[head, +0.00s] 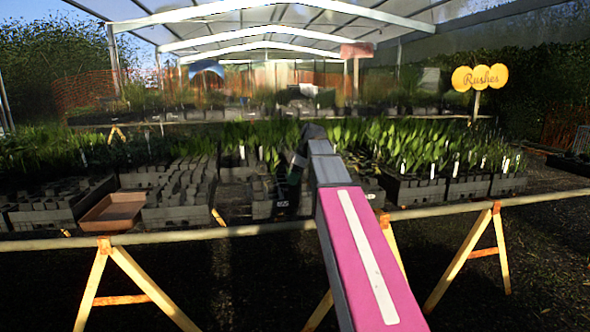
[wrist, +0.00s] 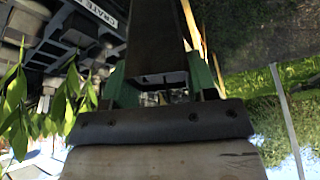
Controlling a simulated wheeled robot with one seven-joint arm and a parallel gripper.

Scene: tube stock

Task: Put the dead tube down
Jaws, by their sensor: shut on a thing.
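My gripper (wrist: 163,85) has green fingers on either side of a dark square tube (wrist: 155,40) and is shut on it. The tube runs up out of the wrist view; no plant in it can be made out. In the head view my gripper (head: 294,172) is small and dark at the end of my arm, over the front of the bench among the crates. The tube cannot be told apart from the gripper there. A shallow brown tray (head: 113,212) lies on the bench to the left, apart from my gripper, and looks empty.
Grey crates of tubes (head: 180,195) crowd the bench on both sides. Green plants (head: 430,150) stand thick on the right. Leaves (wrist: 15,105) hang close by my gripper's left in the wrist view. A yellow "Rushes" sign (head: 480,78) stands at the back right.

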